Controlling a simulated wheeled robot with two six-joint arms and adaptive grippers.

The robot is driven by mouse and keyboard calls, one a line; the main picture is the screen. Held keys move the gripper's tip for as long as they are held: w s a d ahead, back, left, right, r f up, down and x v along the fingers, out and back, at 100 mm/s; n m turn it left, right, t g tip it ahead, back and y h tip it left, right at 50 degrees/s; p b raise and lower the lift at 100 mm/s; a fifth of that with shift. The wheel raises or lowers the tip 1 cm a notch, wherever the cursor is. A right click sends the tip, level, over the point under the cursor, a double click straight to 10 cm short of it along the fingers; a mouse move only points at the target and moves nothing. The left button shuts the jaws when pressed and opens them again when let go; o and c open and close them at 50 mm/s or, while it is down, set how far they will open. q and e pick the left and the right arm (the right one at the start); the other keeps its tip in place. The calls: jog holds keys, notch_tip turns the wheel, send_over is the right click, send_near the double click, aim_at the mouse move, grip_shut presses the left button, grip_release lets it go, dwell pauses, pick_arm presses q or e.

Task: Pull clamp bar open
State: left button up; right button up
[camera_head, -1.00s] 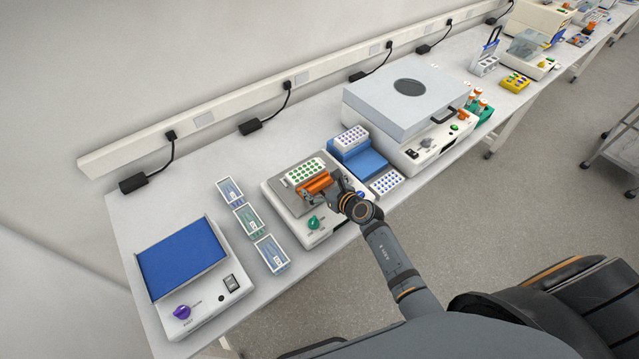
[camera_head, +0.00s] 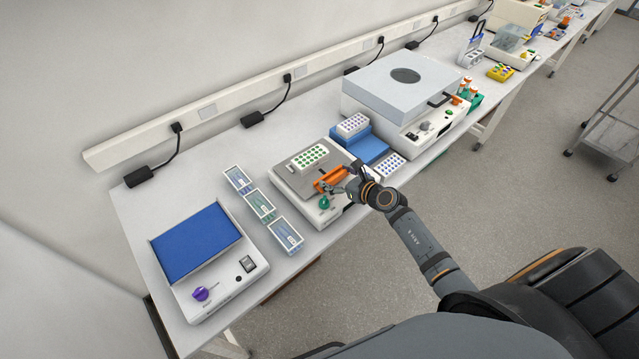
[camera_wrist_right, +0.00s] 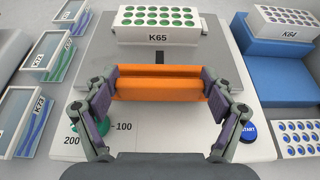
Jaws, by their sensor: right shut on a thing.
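The orange clamp bar (camera_head: 331,180) sits on the grey top plate of a white shaker (camera_head: 317,216). In the right wrist view the clamp bar (camera_wrist_right: 158,83) lies across the plate, apart from the white rack marked K65 (camera_wrist_right: 158,26), with bare plate between them. The rack (camera_head: 309,157) holds green-capped tubes on the far part of the plate. My right gripper (camera_head: 346,185) is shut on the clamp bar, with its fingers at the bar's two ends in the right wrist view (camera_wrist_right: 160,103). My left gripper is not in view.
Several tube boxes (camera_head: 260,206) and a blue-topped device (camera_head: 196,243) stand to the left. A blue block with the K64 rack (camera_wrist_right: 284,20) stands right of the shaker. A large grey-lidded machine (camera_head: 403,84) stands beyond it. The shaker's green knob (camera_head: 324,202) is near the gripper.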

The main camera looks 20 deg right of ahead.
jog(key=shift+d, duration=0.1)
jog(key=shift+d+f, duration=0.1)
jog(key=shift+d, duration=0.25)
jog(key=o, duration=1.5)
jog(key=shift+o, duration=0.2)
jog(key=shift+s, duration=0.1)
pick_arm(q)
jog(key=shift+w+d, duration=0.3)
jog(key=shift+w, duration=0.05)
pick_arm(e)
jog(key=v, duration=1.2)
